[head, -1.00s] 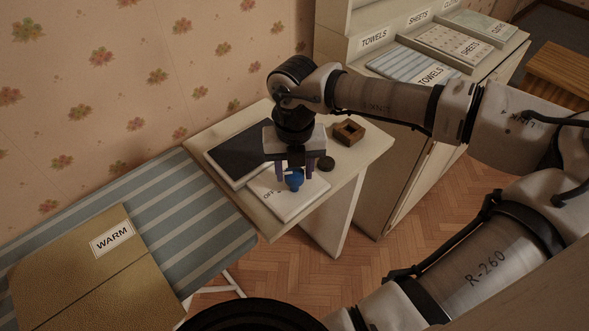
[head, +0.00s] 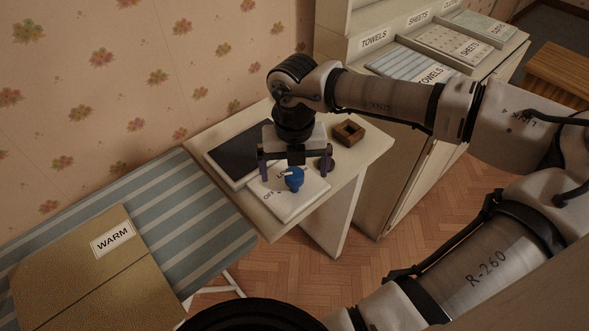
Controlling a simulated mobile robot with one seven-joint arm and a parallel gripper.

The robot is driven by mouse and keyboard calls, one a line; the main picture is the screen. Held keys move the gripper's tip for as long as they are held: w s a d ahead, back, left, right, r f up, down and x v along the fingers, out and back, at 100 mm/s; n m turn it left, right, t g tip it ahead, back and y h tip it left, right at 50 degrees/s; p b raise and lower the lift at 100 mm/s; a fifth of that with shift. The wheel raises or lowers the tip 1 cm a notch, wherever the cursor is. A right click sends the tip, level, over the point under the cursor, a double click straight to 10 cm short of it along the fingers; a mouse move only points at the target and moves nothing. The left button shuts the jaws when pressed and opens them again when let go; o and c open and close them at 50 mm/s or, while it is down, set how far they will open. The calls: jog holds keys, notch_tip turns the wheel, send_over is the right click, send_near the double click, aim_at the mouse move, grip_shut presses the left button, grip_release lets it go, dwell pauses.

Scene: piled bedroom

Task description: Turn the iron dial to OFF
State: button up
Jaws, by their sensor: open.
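The blue dial (head: 294,180) sits on a white panel (head: 300,206) on the small table. A white pointer mark shows on the dial's upper left. Printed "OFF" stands at the panel's left and what looks like "LOW" above the dial. My gripper (head: 295,166) is open over the panel, with one finger on each side of the dial and clear gaps to both. The fingers look just behind or above the dial; their exact height is hard to tell. No iron body can be made out.
A dark flat plate (head: 238,152) lies beside the panel, and a wooden box (head: 348,132) stands at the right. The striped ironing board (head: 190,215) holds a tan folded piece labelled WARM (head: 70,275). A cabinet (head: 400,150) with labelled linens stands right of the table.

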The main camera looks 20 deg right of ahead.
aim_at(295, 173)
notch_tip(295, 173, up, 6)
jog(key=p, duration=0.2)
jog(key=shift+r+p, duration=0.25)
jog(key=shift+p, duration=0.15)
dwell(0.4)
